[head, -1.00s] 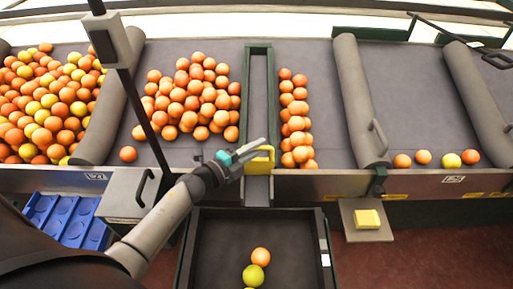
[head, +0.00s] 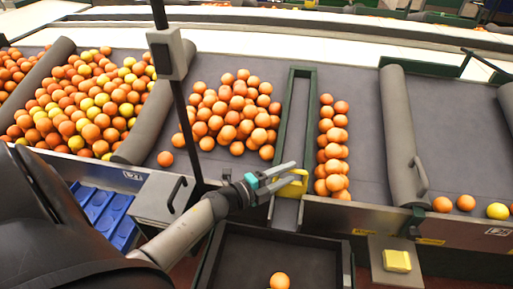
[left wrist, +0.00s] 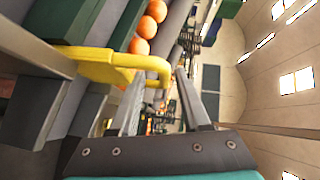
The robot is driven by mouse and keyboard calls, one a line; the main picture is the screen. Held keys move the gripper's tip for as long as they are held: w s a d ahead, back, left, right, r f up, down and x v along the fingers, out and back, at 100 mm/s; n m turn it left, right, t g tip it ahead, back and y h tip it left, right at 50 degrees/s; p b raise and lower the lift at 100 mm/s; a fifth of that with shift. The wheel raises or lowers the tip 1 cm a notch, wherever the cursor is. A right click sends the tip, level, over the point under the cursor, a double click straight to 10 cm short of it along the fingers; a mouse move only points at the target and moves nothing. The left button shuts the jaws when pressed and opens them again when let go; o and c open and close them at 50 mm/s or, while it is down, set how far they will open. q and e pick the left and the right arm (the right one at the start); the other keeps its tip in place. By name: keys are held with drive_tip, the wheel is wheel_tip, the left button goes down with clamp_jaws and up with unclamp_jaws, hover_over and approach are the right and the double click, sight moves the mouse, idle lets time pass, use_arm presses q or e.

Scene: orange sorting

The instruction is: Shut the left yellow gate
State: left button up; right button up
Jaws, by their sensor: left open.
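The yellow gate handle (head: 292,187) stands at the front end of a narrow channel between two green rails, at the belt's front edge. My left gripper (head: 291,173) is open at this handle, its fingers pointing right. In the left wrist view the yellow handle (left wrist: 100,66) reaches across from the left, and its bent end lies at the fingertips of the open left gripper (left wrist: 160,78). I cannot tell whether the fingers touch it. My right gripper is not in view.
A heap of oranges (head: 235,115) lies left of the channel and a column of oranges (head: 332,150) right of it. A dark tray (head: 325,250) with an orange sits below the gate. A grey roller divider (head: 398,135) stands to the right.

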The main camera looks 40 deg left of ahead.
use_arm(q)
drive_tip(key=v, duration=1.3)
drive_tip(key=shift+s, duration=0.25)
